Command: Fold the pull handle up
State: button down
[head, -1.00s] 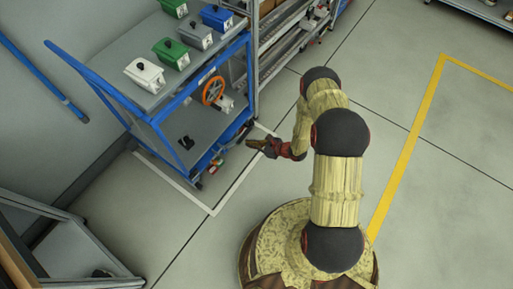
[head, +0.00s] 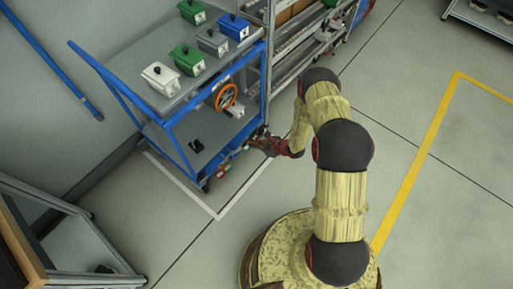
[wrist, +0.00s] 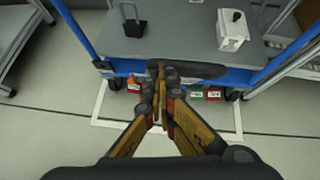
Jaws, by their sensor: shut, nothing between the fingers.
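The blue cart (head: 163,121) with grey shelves stands left of my arm in the head view. In the wrist view, a dark grey bar (wrist: 198,71), apparently the pull handle, lies roughly level across the front of the cart's blue lower edge (wrist: 240,75). My gripper (wrist: 159,75) is shut and empty, with its fingertips at the left part of this bar. I cannot tell whether they touch it. In the head view, my gripper (head: 262,145) is low at the cart's near right corner, and the handle is hard to make out there.
Green, white, grey and blue boxes stand on the cart's top shelf; an orange handwheel (head: 226,97) is below. A metal rack (head: 300,38) stands close behind the cart. A grey frame (head: 75,240) is at lower left. The floor right of my arm is clear.

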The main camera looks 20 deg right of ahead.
jog(key=shift+g+h, duration=0.4)
jog(key=shift+g, duration=0.2)
jog(key=w+a+r, duration=0.1)
jog(key=w+a, duration=0.1)
jog(key=w, duration=0.1)
jog(key=w+a+r+p, duration=0.1)
jog(key=shift+w+a+r, duration=0.3)
jog(key=shift+w+r, duration=0.05)
jog(key=w+a+r+b, duration=0.1)
jog(key=w+a+b, duration=0.1)
jog(key=w+a, duration=0.3)
jog(key=shift+w+a+r, duration=0.2)
jog(key=shift+w+r, duration=0.05)
jog(key=shift+w, duration=1)
